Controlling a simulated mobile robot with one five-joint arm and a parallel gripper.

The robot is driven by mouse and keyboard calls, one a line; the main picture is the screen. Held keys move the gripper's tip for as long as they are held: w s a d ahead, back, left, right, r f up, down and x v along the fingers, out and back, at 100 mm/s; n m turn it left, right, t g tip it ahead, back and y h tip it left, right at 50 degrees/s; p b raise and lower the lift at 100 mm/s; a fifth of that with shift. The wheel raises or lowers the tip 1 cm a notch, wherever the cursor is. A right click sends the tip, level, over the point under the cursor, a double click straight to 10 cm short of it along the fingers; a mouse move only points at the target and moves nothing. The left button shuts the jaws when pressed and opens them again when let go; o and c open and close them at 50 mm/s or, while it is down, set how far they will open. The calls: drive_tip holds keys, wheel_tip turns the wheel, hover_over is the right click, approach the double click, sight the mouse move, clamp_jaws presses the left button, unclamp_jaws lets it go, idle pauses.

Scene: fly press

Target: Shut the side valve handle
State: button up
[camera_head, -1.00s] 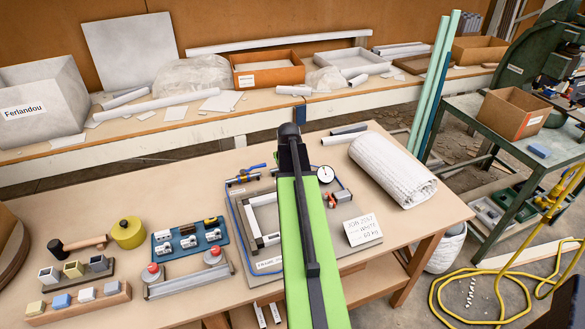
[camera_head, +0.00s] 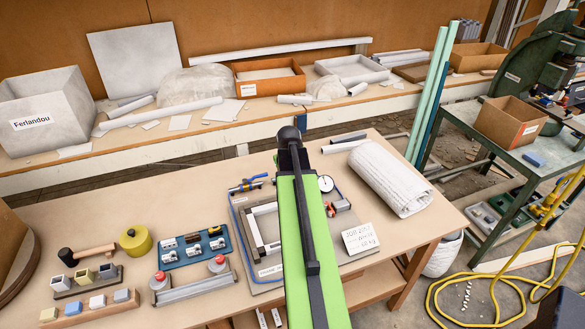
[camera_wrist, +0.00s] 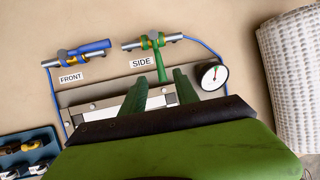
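In the wrist view, the side valve (camera_wrist: 152,42) sits by the "SIDE" label, on a short metal pipe with a blue hose. Its green handle (camera_wrist: 161,66) points down the picture, crosswise to the pipe. My gripper (camera_wrist: 158,80) is open and empty, its two dark green fingers apart. The handle's lower end shows just above the gap between the fingertips; I cannot tell the height between them. The front valve (camera_wrist: 72,53), to the left, has a blue handle (camera_wrist: 92,47) lying along its pipe. In the head view my arm hides the side valve and my gripper.
A round gauge (camera_wrist: 212,76) stands close to the right of my fingers; it also shows in the head view (camera_head: 325,184). A white ribbed roll (camera_head: 390,178) lies farther right on the table. A blue tray of fittings (camera_head: 194,247) is at left.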

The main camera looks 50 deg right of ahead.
drive_tip(key=p+v, duration=0.8)
drive_tip(key=v, duration=0.3)
